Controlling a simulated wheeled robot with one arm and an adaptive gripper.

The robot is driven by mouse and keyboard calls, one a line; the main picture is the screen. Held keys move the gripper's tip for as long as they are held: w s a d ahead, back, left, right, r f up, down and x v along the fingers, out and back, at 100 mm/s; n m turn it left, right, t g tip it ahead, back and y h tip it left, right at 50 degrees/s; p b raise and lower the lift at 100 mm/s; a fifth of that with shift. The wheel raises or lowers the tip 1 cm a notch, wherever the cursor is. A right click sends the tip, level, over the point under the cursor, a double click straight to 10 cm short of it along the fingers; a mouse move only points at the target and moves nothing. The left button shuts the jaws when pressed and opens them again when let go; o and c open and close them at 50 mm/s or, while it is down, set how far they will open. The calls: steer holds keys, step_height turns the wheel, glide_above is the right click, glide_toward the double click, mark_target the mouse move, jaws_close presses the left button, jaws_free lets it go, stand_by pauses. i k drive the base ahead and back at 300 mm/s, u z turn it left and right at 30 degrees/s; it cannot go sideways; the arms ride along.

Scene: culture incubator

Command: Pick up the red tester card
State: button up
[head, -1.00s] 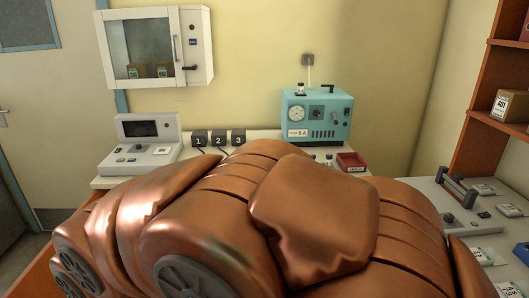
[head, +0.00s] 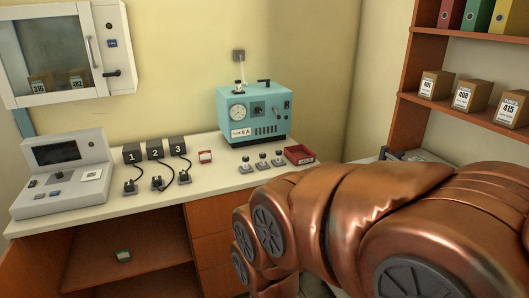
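A small red and white item (head: 205,156), which looks like the red tester card, lies on the white counter (head: 225,178) between the block numbered 3 and the teal machine. It is small, and I cannot read its face. My copper-coloured arm fills the lower right of the head view. My gripper does not show, and nothing is seen near the card.
The teal machine (head: 254,113) stands behind several small knobbed pieces (head: 262,160) and a red tray (head: 299,154). A grey console (head: 66,170) is at left, beside numbered blocks (head: 155,150).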

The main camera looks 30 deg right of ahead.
mark_target(205, 156)
steer(key=z, duration=0.4)
steer(key=k, duration=0.4)
steer(key=u, duration=1.15)
steer(key=i, duration=1.55)
steer(key=z, duration=0.55)
steer(key=i, duration=1.15)
steer(key=z, duration=1)
